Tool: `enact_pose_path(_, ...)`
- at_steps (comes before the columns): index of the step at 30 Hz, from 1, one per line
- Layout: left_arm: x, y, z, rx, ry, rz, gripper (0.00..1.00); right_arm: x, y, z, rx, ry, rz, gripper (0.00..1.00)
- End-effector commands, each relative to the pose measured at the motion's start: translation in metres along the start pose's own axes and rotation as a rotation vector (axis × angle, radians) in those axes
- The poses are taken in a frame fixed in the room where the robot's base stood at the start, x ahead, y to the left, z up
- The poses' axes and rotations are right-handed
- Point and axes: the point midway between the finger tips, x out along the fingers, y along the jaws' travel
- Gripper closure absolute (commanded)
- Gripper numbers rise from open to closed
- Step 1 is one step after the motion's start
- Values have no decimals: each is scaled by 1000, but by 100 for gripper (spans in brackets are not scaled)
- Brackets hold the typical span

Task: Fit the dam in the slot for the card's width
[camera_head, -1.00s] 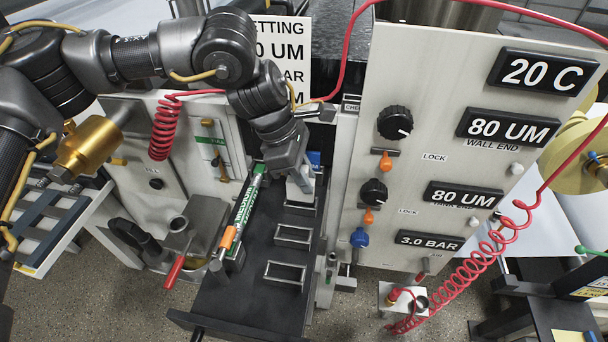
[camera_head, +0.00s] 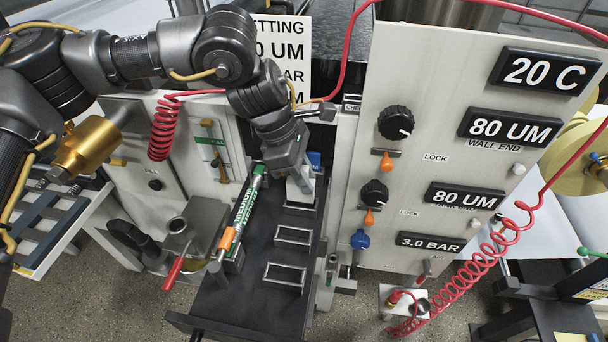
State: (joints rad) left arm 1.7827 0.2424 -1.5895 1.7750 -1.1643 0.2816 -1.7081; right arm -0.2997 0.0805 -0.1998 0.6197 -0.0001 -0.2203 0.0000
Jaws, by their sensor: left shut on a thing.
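My left gripper (camera_head: 302,182) reaches down from my left arm over the far end of the dark tray (camera_head: 235,300). It is shut on a small pale piece, seemingly the dam, mostly hidden by the gripper. Below it is the far slot (camera_head: 300,207), a metal-rimmed rectangle. I cannot tell whether the piece touches it. A middle slot (camera_head: 293,236) and a near slot (camera_head: 284,273) look empty. A blue lettered piece (camera_head: 315,160) shows just behind the gripper. The setting card (camera_head: 285,30) stands behind, partly covered by my arm; its width line is not fully readable. My right gripper is not in view.
The upright panel (camera_head: 440,95) with knobs and displays stands close on the right. A red-handled valve (camera_head: 174,272) is at the left. The near tray is clear.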

Motion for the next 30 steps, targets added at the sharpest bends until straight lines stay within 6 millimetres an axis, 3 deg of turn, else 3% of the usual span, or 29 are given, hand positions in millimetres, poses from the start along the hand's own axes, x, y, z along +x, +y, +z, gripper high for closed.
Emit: enact_pose_path(30,1,0,0,0,-1,0,100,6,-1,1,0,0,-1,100)
